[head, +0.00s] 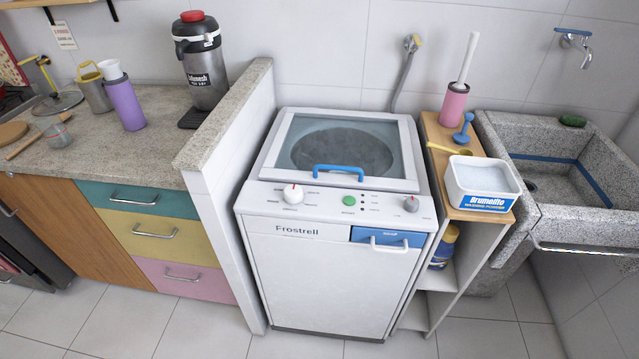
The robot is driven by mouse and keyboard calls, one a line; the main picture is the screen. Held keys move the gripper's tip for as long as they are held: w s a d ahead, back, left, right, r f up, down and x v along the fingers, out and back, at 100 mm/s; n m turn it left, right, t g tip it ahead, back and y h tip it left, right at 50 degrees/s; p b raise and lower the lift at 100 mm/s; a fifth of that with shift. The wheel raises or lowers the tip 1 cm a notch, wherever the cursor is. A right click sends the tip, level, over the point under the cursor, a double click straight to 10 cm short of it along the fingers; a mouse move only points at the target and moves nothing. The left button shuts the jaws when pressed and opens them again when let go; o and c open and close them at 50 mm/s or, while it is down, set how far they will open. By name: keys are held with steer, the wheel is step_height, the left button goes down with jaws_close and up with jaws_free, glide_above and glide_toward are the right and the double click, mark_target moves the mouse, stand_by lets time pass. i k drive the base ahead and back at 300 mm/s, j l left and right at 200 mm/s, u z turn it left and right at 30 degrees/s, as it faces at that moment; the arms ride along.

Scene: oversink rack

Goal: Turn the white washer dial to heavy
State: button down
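The washer (330,285) is a white top-loader marked "Frostrell", standing in the middle of the head view. Its white dial (293,194) is on the left of the front control panel, with a small red mark near its top. The labels around the dial are too small to read. A green button (349,200) sits at the panel's middle and a grey knob (411,204) at its right. The glass lid (341,148) with a blue handle (338,170) is closed. My gripper is not in view.
A low wall (225,125) with a stone top stands close along the washer's left side. A narrow wooden shelf (440,160) holding a washing powder tub (483,203) stands at its right. A blue-and-white drawer (388,238) is below the panel. The tiled floor in front is clear.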

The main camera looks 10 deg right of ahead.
mark_target(293, 194)
steer(key=i+j, duration=0.1)
steer(key=i, duration=0.3)
steer(key=i+j+z, duration=0.1)
steer(key=i, duration=0.35)
